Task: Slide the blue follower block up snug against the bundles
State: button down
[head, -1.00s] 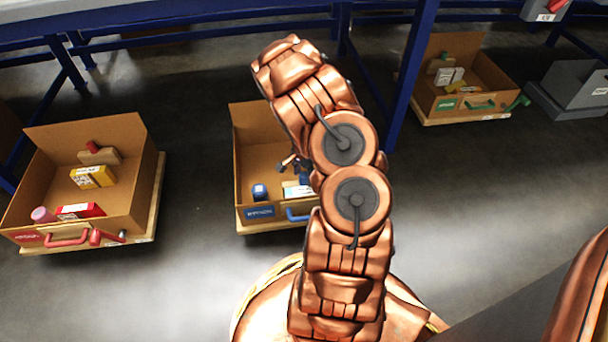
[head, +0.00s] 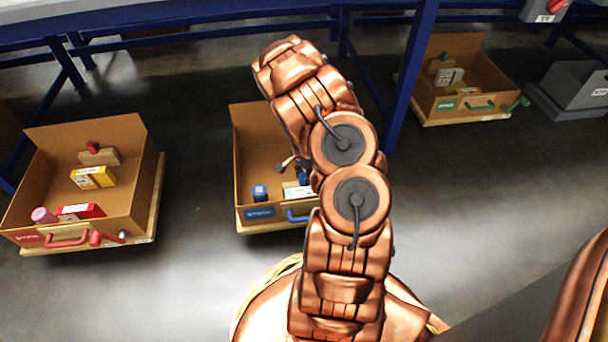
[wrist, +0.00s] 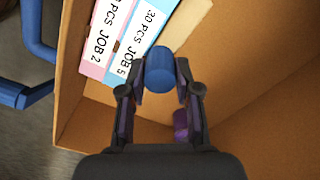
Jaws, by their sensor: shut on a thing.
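The blue follower's round blue knob (wrist: 160,68) sits between the fingertips of my gripper (wrist: 160,84) in the wrist view, and the gripper is shut on it. A tan wooden strip (wrist: 190,22), apparently the follower's body, runs beside the bundles. The bundles are a pink-edged one marked JOB 2 (wrist: 100,45) and a blue-edged one marked JOB 5 (wrist: 136,42). No clear gap shows between strip and nearest bundle, but contact cannot be told. In the head view my arm hides most of the gripper and follower; a bundle (head: 297,192) shows beside it.
The cardboard box (head: 262,135) has a blue handle (wrist: 38,40) at its front. A red-marked box (head: 130,140) is at left, a green-marked box (head: 450,52) at back right. A blue post (head: 408,80) stands behind my arm.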

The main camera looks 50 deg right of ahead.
jog(key=shift+a+r+p, duration=0.1)
jog(key=shift+a+p, duration=0.05)
jog(key=shift+p, duration=0.35)
jog(key=shift+s, duration=0.1)
jog(key=c, duration=0.8)
grip_release()
notch_tip(320, 180, up, 12)
